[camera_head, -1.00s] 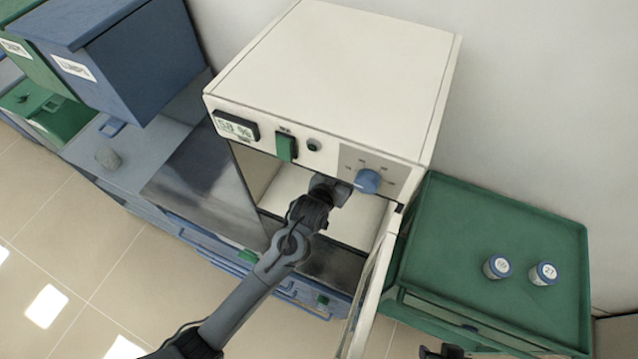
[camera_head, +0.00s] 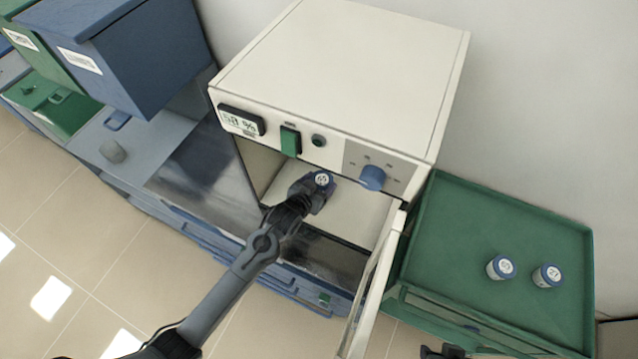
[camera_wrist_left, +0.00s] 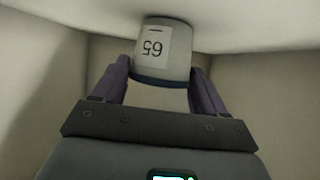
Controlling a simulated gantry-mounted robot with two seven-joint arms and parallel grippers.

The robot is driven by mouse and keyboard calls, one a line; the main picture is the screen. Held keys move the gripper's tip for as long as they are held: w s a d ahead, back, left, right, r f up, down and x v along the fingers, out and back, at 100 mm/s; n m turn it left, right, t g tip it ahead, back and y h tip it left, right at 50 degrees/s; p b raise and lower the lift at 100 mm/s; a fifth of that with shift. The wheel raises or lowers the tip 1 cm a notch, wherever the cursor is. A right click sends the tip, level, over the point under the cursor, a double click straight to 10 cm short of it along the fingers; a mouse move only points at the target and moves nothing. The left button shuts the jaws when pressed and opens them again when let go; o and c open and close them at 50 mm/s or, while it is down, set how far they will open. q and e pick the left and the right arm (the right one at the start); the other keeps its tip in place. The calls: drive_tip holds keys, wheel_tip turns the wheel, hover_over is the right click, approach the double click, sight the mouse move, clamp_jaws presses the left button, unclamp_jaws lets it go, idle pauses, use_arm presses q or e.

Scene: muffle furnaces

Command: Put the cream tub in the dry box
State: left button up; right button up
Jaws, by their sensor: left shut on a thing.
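The dry box (camera_head: 340,70) is a large cream cabinet with a percent display, a green switch and a blue knob. Its door (camera_head: 372,290) stands open at the right. My left gripper (camera_head: 318,186) is inside its chamber, shut on the cream tub (camera_head: 322,179), which has a blue lid and a number label. In the left wrist view the tub (camera_wrist_left: 163,50) appears upside down between the fingers (camera_wrist_left: 160,85), its base at or very near a pale chamber surface; I cannot tell if they touch. A dark part of my right gripper (camera_head: 441,351) barely shows at the bottom edge.
A green tray (camera_head: 455,230) at the right holds two blue-lidded tubs (camera_head: 501,268) (camera_head: 547,275). Blue and green bins (camera_head: 130,60) stand at the left. A small grey item (camera_head: 112,151) is on the blue surface there. The chamber floor (camera_head: 355,212) right of my gripper is clear.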

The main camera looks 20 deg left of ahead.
idle(0.3)
use_arm(q)
drive_tip(key=shift+f, duration=0.2)
drive_tip(key=o, duration=1.1)
drive_tip(key=shift+r, duration=0.15)
drive_tip(key=shift+s+r, duration=0.1)
drive_tip(key=shift+r, duration=0.05)
drive_tip(key=shift+s+r, duration=0.2)
drive_tip(key=shift+s, duration=0.15)
drive_tip(key=s+a+r+g, duration=0.1)
drive_tip(key=s+g, duration=0.2)
drive_tip(key=s, duration=0.7)
drive_tip(key=s+a+r+g+y+p, duration=0.1)
drive_tip(key=s+r+g, duration=0.1)
drive_tip(key=s, duration=0.8)
drive_tip(key=s+a+r+g, duration=0.1)
drive_tip(key=s+g, duration=0.3)
drive_tip(key=s, duration=0.7)
drive_tip(key=shift+s+a+r+y, duration=0.1)
drive_tip(key=shift+a+r+y, duration=0.25)
drive_tip(key=shift+a, duration=0.25)
